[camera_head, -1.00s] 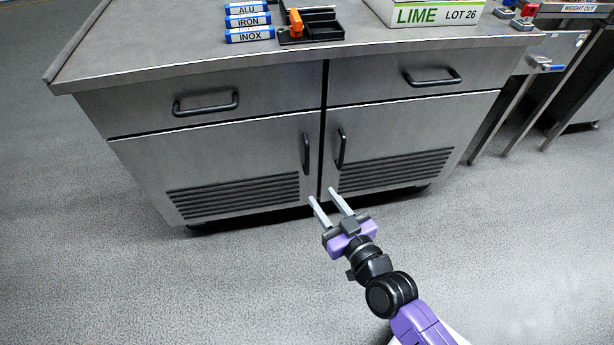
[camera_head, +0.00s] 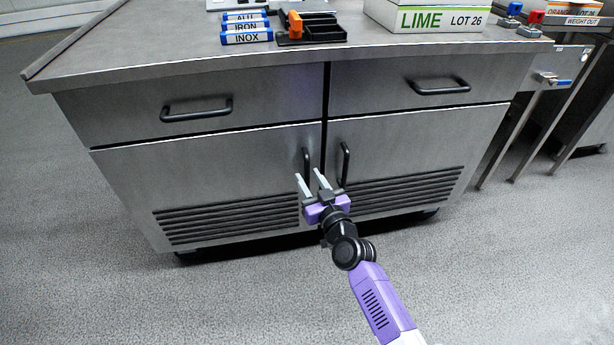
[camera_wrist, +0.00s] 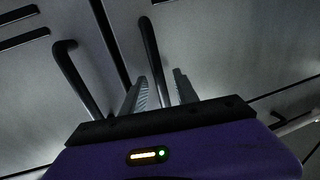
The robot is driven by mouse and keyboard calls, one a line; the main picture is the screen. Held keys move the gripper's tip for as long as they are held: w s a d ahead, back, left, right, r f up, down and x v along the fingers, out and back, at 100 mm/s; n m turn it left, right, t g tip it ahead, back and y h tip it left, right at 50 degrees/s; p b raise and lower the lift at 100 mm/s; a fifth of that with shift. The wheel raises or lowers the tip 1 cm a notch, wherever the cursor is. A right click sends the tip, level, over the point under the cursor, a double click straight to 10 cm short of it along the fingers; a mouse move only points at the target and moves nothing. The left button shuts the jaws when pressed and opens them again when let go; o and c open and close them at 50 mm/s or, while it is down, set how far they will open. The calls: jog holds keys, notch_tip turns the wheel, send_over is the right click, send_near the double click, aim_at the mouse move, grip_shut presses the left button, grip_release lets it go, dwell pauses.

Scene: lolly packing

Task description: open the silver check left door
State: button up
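The silver cabinet's left door (camera_head: 215,180) is closed, with vent slots low on it and a vertical black bar handle (camera_head: 305,165) near its right edge. My gripper (camera_head: 308,173) is open, with its two fingers apart and pointing at that handle. The wrist view appears turned upside down; there the left door's handle (camera_wrist: 150,55) lies ahead of the gap between my fingers (camera_wrist: 160,76). I see no grip on it, and contact cannot be told.
The closed right door (camera_head: 410,150) has its own black handle (camera_head: 345,164) close by on the right. Above are two drawers with bar handles, the left one (camera_head: 197,109) and right one (camera_head: 440,87). The worktop (camera_head: 160,45) carries labelled bars and a LIME box (camera_head: 425,17). The floor in front is clear.

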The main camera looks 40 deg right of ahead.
jog(key=shift+x, duration=0.9)
jog(key=shift+c, duration=0.3)
grip_shut()
dwell(0.6)
